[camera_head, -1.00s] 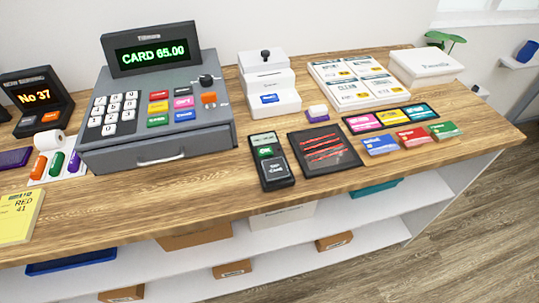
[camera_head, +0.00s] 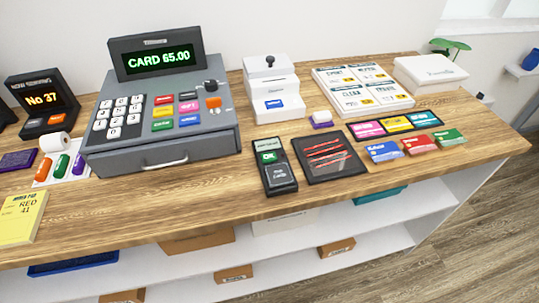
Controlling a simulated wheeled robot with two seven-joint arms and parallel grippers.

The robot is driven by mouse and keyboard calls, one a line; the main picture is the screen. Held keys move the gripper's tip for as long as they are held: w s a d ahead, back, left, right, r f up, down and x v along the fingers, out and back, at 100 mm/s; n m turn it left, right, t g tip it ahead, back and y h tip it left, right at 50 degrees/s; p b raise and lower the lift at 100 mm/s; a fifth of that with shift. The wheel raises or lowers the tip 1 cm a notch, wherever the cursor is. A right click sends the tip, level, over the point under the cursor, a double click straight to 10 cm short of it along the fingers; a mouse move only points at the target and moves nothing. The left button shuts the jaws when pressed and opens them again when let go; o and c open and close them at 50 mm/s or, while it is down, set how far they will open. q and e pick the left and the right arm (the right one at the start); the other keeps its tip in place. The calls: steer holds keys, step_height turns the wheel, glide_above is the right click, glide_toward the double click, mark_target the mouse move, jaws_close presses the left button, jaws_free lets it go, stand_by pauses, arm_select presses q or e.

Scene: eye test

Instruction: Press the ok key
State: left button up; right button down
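A dark card terminal (camera_head: 282,184) lies on the wooden counter, in front of the white stamping device and left of a black mat. Its green ok key (camera_head: 269,157) shows near its top, below a small pale display (camera_head: 268,145). A larger dark area with small pale lettering lies below the key. A grey cash register (camera_head: 160,145) stands to the left, and its screen (camera_head: 156,61) reads CARD 65.00. Neither of my grippers is in view, and nothing touches the terminal.
A black mat with red lines (camera_head: 343,164) lies close right of the terminal. A white device (camera_head: 272,100) is behind. Bare counter (camera_head: 200,200) lies in front of the register. Shelves (camera_head: 290,246) are below.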

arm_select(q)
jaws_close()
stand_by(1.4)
